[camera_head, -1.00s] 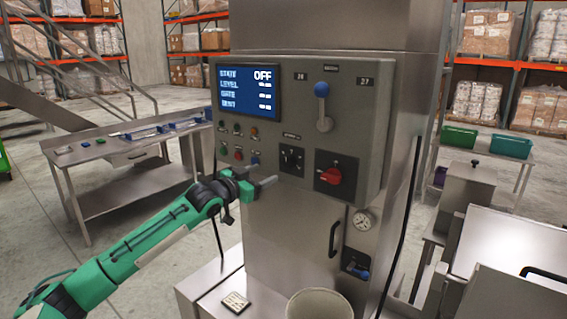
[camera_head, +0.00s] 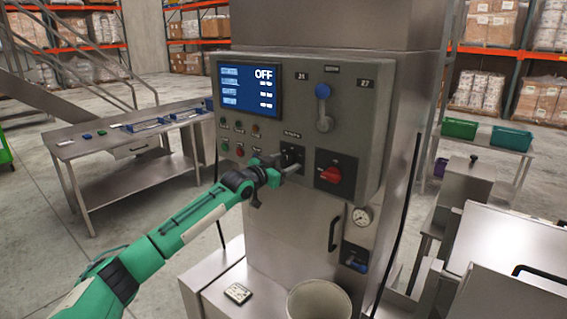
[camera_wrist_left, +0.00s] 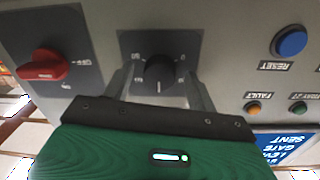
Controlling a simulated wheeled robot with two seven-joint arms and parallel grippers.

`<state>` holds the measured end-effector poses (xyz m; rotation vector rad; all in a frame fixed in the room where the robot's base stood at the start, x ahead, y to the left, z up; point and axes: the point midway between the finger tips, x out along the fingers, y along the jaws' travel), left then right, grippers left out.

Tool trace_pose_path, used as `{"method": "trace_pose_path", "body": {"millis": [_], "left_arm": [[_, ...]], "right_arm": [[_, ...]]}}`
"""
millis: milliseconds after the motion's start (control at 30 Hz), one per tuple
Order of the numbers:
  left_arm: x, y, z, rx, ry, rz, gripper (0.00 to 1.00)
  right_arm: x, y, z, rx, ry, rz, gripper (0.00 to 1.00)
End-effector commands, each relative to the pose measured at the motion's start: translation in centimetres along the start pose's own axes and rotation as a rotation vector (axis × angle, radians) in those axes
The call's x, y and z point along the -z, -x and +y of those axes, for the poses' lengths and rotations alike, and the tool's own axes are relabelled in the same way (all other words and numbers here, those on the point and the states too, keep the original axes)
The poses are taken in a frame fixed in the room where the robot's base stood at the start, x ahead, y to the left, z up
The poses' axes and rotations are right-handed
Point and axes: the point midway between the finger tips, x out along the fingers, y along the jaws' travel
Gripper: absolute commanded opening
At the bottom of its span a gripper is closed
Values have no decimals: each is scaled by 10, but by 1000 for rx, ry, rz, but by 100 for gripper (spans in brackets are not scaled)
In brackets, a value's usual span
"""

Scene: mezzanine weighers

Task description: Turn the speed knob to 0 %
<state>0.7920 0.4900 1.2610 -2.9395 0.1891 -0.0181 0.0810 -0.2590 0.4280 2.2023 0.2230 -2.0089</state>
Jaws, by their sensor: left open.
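The black speed knob (camera_wrist_left: 159,72) sits on a dark square plate on the grey control panel; its white mark points down in the left wrist view, which looks upside down. In the head view the knob's plate (camera_head: 293,152) shows, with the knob partly behind my gripper. My left gripper (camera_head: 291,168) is at the panel in front of it. In the left wrist view the open fingers (camera_wrist_left: 158,88) stand on either side of the knob, with small gaps. My right gripper is out of view.
A red rotary switch (camera_head: 331,175) is just right of the knob. A blue-knobbed lever (camera_head: 324,108) is above it. The display (camera_head: 249,88) reads OFF. Coloured buttons and lamps, including a blue button (camera_wrist_left: 289,42), are close by. A bucket (camera_head: 318,301) stands below.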

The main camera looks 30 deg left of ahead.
Motion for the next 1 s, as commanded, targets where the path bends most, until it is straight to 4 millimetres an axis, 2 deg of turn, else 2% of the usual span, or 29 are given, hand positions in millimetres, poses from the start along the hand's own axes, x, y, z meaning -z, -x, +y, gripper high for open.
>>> {"method": "trace_pose_path", "body": {"millis": [167, 300, 400, 733, 1000], "left_arm": [[0, 0, 0, 0, 0, 0, 58], [0, 0, 0, 0, 0, 0, 31], [0, 0, 0, 0, 0, 0, 14], [0, 0, 0, 0, 44, 2, 14], [0, 0, 1, 3, 212, 10, 14]], "right_arm": [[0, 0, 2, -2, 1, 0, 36], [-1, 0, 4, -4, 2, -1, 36], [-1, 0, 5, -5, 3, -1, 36], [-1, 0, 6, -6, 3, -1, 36], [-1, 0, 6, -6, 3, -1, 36]]}}
